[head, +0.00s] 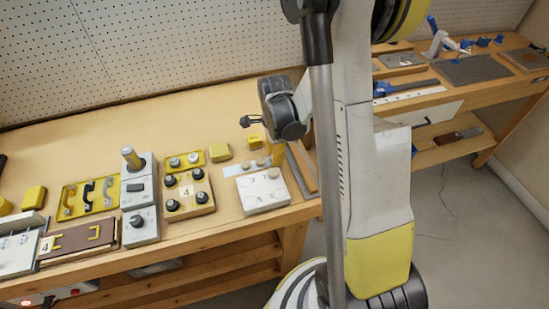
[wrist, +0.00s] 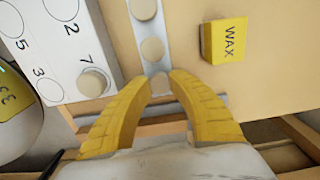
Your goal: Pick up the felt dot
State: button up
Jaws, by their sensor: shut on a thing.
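My gripper (wrist: 160,78) points down at the near end of a pale strip (wrist: 148,28), with its yellow fingers closed around a small beige felt dot (wrist: 160,88). The dot is mostly hidden between the fingertips, and I cannot tell whether it still touches the strip. Two more round beige dots (wrist: 152,49) (wrist: 143,9) lie along the strip. In the head view my gripper (head: 276,160) is at the strip's right end, behind the white board (head: 252,196).
The white board has numbered circles, with one beige dot (wrist: 93,83) on the circle marked 7. A yellow WAX block (wrist: 227,40) stands right of my fingers in the wrist view. A wooden block with black knobs (head: 188,192) stands left of the board. Bare bench lies behind.

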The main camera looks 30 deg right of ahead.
jog(key=shift+r, duration=0.15)
notch_tip(320, 180, up, 5)
jog(key=p, duration=0.2)
jog(key=shift+s+f+p, duration=0.1)
jog(key=shift+f+p, duration=0.1)
jog(key=shift+p, duration=0.2)
jog(key=s+d+r+p, duration=0.3)
jog(key=s+d+r, duration=0.2)
jog(key=s, duration=0.5)
jog(key=shift+s+r+p, duration=0.2)
jog(key=shift+r+p, duration=0.1)
jog(key=shift+r, duration=0.25)
jog(key=shift+c, duration=0.9)
jog(key=shift+a, duration=0.1)
